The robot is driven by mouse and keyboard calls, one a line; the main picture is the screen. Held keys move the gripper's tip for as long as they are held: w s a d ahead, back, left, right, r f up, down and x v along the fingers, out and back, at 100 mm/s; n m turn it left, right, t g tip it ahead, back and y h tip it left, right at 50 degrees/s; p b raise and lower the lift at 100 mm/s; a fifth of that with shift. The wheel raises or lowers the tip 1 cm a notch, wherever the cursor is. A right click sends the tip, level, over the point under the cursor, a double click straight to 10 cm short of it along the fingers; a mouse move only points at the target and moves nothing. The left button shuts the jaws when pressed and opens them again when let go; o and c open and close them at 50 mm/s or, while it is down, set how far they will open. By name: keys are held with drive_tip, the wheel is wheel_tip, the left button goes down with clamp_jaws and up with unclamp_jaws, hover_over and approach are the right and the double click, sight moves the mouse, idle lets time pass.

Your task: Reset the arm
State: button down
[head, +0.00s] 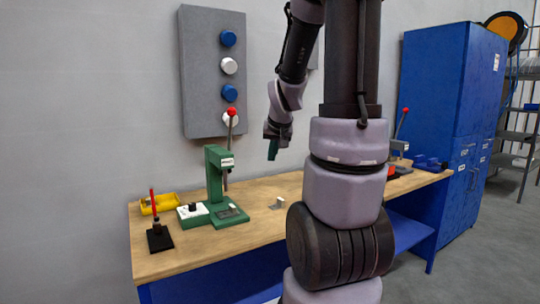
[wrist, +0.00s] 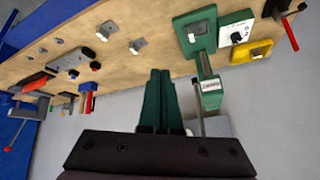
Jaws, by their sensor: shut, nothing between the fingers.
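My gripper (head: 273,149) hangs in the air above the workbench, to the right of the green press, in the head view. In the wrist view my gripper (wrist: 160,74) shows two green fingers side by side, shut with nothing between them. My arm is bent, with its column standing in front of the bench in the head view. The gripper touches nothing that I can see.
The wooden workbench (head: 262,230) carries a green press (head: 214,170) with a red-tipped lever, a yellow tray (head: 160,204) and a black stand (head: 160,238). A grey wall panel (head: 205,70) holds several blue and white knobs. A blue cabinet (head: 435,95) stands right.

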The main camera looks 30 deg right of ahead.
idle(0.4)
drive_tip(key=s+a+r+y, duration=0.2)
drive_tip(key=s+a+r, duration=0.3)
drive_tip(key=s+a, duration=0.3)
drive_tip(key=s+a+r+n+y, duration=0.1)
drive_tip(key=s+a+r+y, duration=0.1)
drive_tip(key=s+a+r, duration=0.4)
drive_tip(key=s+a, duration=0.2)
drive_tip(key=s, duration=0.1)
drive_tip(key=shift+s+a+r, duration=0.2)
drive_tip(key=shift+s+a, duration=0.05)
drive_tip(key=shift+s, duration=0.1)
